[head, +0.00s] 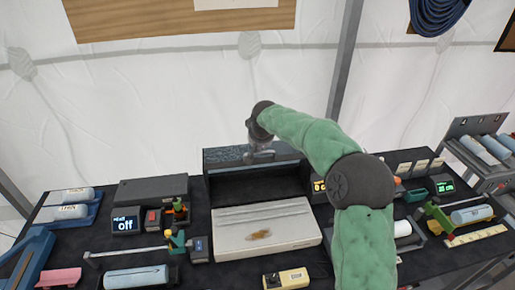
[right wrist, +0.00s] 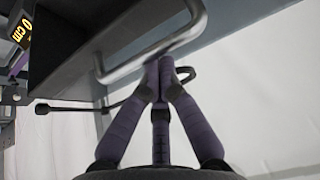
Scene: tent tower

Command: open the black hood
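The black hood (head: 258,182) stands at the back middle of the dark table, behind a pale grey slab. Its grey, glassy-looking panel (head: 225,155) is along the top; I cannot tell how far the hood is raised. In the right wrist view the dark body (right wrist: 85,45) has a bent silver handle (right wrist: 122,70). My right gripper (head: 262,150) is at the hood's upper edge, partly hidden by its arm. In the wrist view its purple fingers (right wrist: 160,66) come together at the handle bar and look closed on it. My left gripper is not in view.
The pale slab (head: 265,234) with a small brown thing on it lies before the hood. A display reading "off" (head: 126,224) and a grey box (head: 152,189) stand left. A rack of cylinders (head: 485,150) stands right. The white tent wall is behind.

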